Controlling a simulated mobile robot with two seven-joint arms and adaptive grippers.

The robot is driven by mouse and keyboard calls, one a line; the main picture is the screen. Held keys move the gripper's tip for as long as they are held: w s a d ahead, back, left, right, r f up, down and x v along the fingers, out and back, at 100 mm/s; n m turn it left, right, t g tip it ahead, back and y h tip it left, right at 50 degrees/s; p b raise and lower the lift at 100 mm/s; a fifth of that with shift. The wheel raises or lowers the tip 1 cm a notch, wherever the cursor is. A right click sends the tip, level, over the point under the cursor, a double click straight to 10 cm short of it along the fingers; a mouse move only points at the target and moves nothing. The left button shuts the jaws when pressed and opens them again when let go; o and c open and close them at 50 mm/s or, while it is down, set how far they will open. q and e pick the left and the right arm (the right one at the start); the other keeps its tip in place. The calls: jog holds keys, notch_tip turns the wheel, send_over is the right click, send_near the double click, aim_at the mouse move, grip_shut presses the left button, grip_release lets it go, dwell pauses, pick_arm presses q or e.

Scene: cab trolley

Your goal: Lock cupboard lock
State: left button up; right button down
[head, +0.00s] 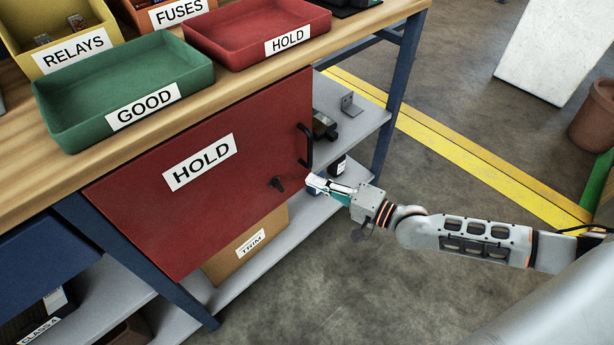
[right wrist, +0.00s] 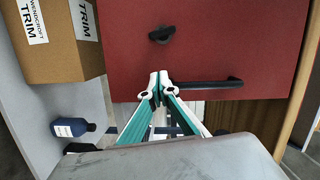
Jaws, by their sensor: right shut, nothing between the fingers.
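The red cupboard door (head: 215,205) hangs under the bench top and carries a HOLD label. Its lock is a small black turn knob (head: 276,183) near the lower right corner, also in the right wrist view (right wrist: 162,34), where its grip lies slightly tilted from horizontal. A black bar handle (head: 306,147) stands above the knob; it also shows in the right wrist view (right wrist: 208,84). My right gripper (head: 311,183) is shut and empty, just right of the knob and apart from it. Its fingertips (right wrist: 159,78) show beside the handle's end in the wrist view. My left gripper is out of view.
A green GOOD tray (head: 62,118) and a red HOLD tray (head: 225,42) stand on the bench top. A TRIM carton (head: 225,265) sits on the lower shelf below the door. A blue bench leg (head: 398,90) stands behind my right gripper.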

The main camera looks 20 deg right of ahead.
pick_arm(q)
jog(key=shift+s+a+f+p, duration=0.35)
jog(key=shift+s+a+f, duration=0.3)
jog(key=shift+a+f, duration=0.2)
pick_arm(e)
jog(key=v, duration=0.6)
jog(key=shift+s+r, duration=0.25)
jog(key=shift+s, duration=0.15)
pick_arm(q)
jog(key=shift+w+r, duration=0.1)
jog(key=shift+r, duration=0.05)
